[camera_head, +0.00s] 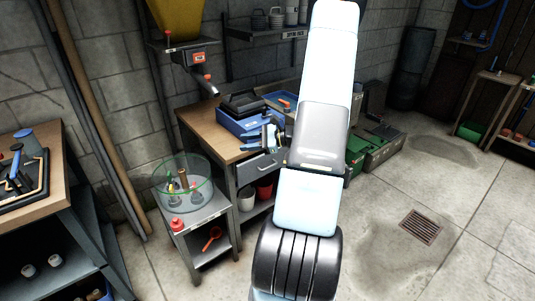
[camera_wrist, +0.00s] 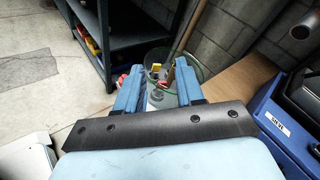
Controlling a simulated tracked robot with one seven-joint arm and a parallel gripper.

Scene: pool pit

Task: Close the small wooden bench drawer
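The wooden-topped bench (camera_head: 205,137) stands against the block wall in the head view. Its small drawer has a grey front (camera_head: 250,172) with a dark handle, just under the bench top. My arm covers its right part, and I cannot tell how far out it stands. My gripper (camera_head: 268,136) is near the bench's front edge, above the drawer front, partly hidden by my arm. In the wrist view my gripper (camera_wrist: 158,68) shows two blue fingers apart with nothing held between them. The drawer does not show clearly there.
A blue case (camera_head: 238,124) sits on the bench near my gripper. A clear round tank (camera_head: 182,182) with tools stands on a low metal stand to the left. Pots sit on the shelf below the drawer. Green boxes (camera_head: 360,150) lie behind my arm. Floor at right is clear around a drain grate (camera_head: 420,227).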

